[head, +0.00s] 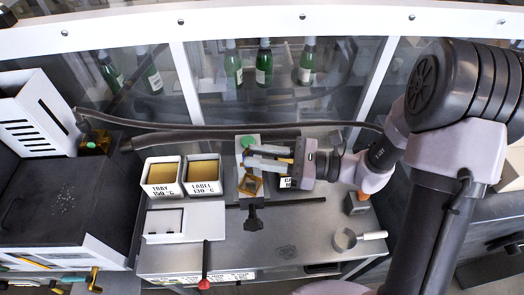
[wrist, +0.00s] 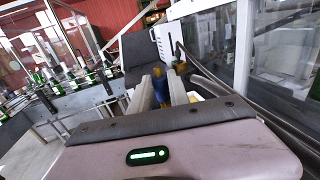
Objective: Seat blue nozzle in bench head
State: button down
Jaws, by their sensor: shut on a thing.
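My gripper (head: 258,158) reaches in from the right over the bench and is shut on the blue nozzle. In the wrist view the blue nozzle (wrist: 161,89) shows between the two pale fingers, with a brass-coloured end beyond it. The bench head (head: 247,142) is a grey upright piece with a green dot, a brass block (head: 251,184) and a black knob below. My fingertips are right at the bench head in the head view. The fingers hide much of the nozzle and the head, so I cannot tell whether the nozzle is in the head.
Two square pots marked TRAY (head: 161,189) and LABEL (head: 203,188) stand left of the bench head. A white box (head: 165,224) lies in front of them. A metal ring with a handle (head: 345,239) lies at right. Dark hoses (head: 230,125) run behind. The front middle bench is mostly clear.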

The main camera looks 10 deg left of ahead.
jog(key=b, duration=0.5)
send_over(260, 185)
jog(key=shift+f, duration=2.95)
jog(key=shift+f+b, duration=2.1)
jog(key=shift+f, duration=0.15)
jog(key=c, duration=1.2)
grip_release()
jog(key=shift+o, duration=0.2)
jog(key=d+p, duration=0.1)
jog(key=d, duration=1.6)
jog(key=shift+s+d, duration=0.2)
jog(key=shift+r, duration=0.1)
